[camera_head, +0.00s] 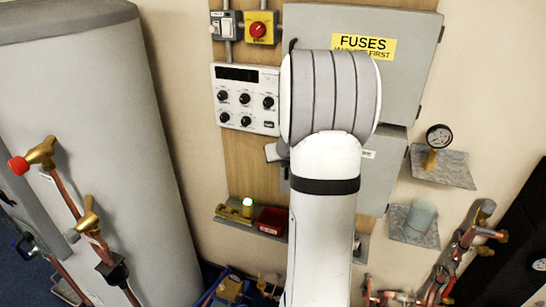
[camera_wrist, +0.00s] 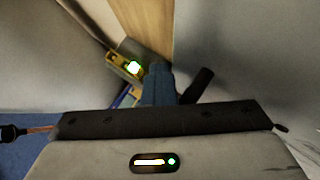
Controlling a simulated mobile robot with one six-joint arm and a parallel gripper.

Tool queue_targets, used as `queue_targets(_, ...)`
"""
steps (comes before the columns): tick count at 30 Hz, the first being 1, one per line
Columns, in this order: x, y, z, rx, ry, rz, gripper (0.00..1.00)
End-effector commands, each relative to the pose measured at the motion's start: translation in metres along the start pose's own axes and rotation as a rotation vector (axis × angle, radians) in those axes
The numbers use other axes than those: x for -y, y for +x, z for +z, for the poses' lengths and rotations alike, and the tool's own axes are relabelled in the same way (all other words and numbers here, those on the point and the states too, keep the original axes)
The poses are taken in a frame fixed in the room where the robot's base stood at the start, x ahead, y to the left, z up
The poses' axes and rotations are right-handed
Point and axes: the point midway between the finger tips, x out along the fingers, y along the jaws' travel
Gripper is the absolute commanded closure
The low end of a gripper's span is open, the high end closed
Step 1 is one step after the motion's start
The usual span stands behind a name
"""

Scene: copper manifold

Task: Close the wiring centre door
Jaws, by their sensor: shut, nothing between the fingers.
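A grey box (camera_head: 381,180) with a small, unreadable label is on the board below the fuse box. It is probably the wiring centre, and my arm covers much of it. I cannot tell from the head view how far its door stands open. In the wrist view a broad grey panel (camera_wrist: 250,55) fills the right side, probably this door, with a short dark bar (camera_wrist: 198,85) near its left edge. My gripper (camera_wrist: 158,68) is shut and empty beside that bar. I cannot tell whether they touch. The head view hides my fingers behind the arm.
The grey fuse box (camera_head: 413,75) is above. A white control panel (camera_head: 246,98) is to the left. A shelf (camera_head: 228,219) below holds a yellow level with a green light (camera_head: 247,203) and a red tray (camera_head: 271,220). A large grey cylinder (camera_head: 95,120) stands left; copper pipes (camera_head: 462,245) are right.

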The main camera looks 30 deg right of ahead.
Motion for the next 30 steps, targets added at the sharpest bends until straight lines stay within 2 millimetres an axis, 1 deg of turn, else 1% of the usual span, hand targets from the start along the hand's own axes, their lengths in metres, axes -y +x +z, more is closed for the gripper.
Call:
queue_targets(1, 0.008, -0.002, 0.004, 0.009, 0.003, -0.019, 1.0)
queue_targets(13, 0.007, -0.003, 0.006, 0.012, 0.001, -0.021, 1.0)
queue_targets(17, -0.001, -0.006, 0.001, 0.012, 0.0, -0.019, 1.0)
queue_targets(20, -0.015, -0.013, -0.008, 0.01, -0.003, -0.016, 1.0)
queue_targets(23, -0.033, -0.022, -0.018, 0.008, -0.005, -0.01, 1.0)
queue_targets(24, -0.037, -0.038, -0.009, 0.009, -0.005, -0.011, 1.0)
queue_targets(30, -0.06, -0.08, -0.005, 0.006, -0.006, -0.006, 1.0)
